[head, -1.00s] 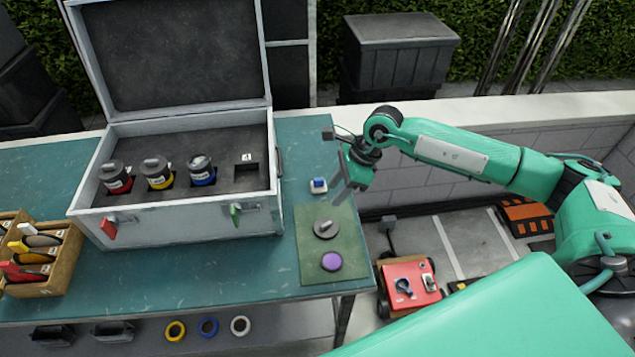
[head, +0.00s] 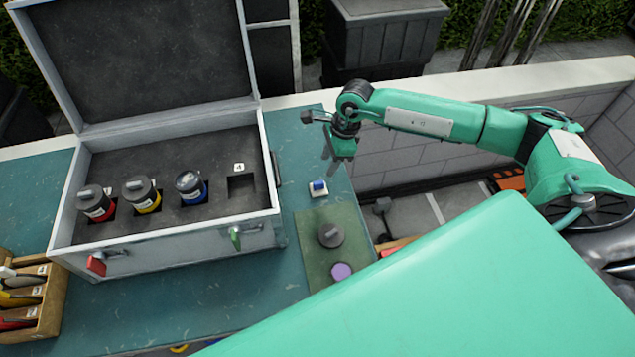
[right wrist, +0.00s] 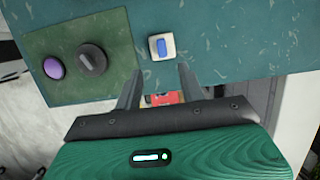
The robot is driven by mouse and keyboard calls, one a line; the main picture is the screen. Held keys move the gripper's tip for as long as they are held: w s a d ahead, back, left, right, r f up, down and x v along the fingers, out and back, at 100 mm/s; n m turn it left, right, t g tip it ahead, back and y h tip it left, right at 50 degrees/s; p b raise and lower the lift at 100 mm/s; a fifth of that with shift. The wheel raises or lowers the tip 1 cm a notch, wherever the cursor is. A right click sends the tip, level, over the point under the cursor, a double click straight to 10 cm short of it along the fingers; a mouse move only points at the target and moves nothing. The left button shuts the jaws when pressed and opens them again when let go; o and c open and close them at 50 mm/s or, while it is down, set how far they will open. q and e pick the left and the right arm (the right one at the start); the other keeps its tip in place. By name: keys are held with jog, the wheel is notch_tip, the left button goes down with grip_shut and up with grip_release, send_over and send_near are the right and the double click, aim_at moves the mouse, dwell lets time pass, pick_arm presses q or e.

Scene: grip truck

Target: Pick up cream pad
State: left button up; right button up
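A small cream-white block with a blue top (head: 318,188) sits on the teal table (head: 285,180), just behind the olive mat. It is the nearest match to a cream pad, though I cannot be sure it is that pad. It also shows in the right wrist view (right wrist: 161,47), just ahead of my fingers. My right gripper (head: 335,158) hangs above the table's right edge, beyond the block in the head view. In the right wrist view its two fingers (right wrist: 157,80) are apart with nothing between them. My left gripper is out of view.
The olive mat (head: 316,225) holds a dark grey knob (head: 330,235) and a purple disc (head: 341,271). An open grey case (head: 165,243) with several canisters stands left. A wooden tray (head: 42,318) is at far left. The table is clear between case and mat.

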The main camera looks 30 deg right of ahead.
aim_at(320, 182)
jog(key=x, duration=0.4)
jog(key=shift+w+r+p, duration=0.1)
jog(key=shift+w+p, duration=0.15)
jog(key=shift+p, duration=0.15)
jog(key=shift+f, duration=0.2)
jog(key=shift+s+a+f+p, duration=0.1)
jog(key=shift+a+f+p, duration=0.1)
jog(key=shift+f+p, duration=0.45)
jog(key=p+x, duration=0.2)
jog(key=shift+a+f, duration=0.1)
jog(key=shift+f, duration=0.3)
jog(key=shift+a+f, duration=0.1)
jog(key=shift+f, duration=0.25)
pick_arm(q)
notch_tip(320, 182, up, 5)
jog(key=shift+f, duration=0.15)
pick_arm(e)
jog(key=shift+f, duration=0.15)
grip_shut()
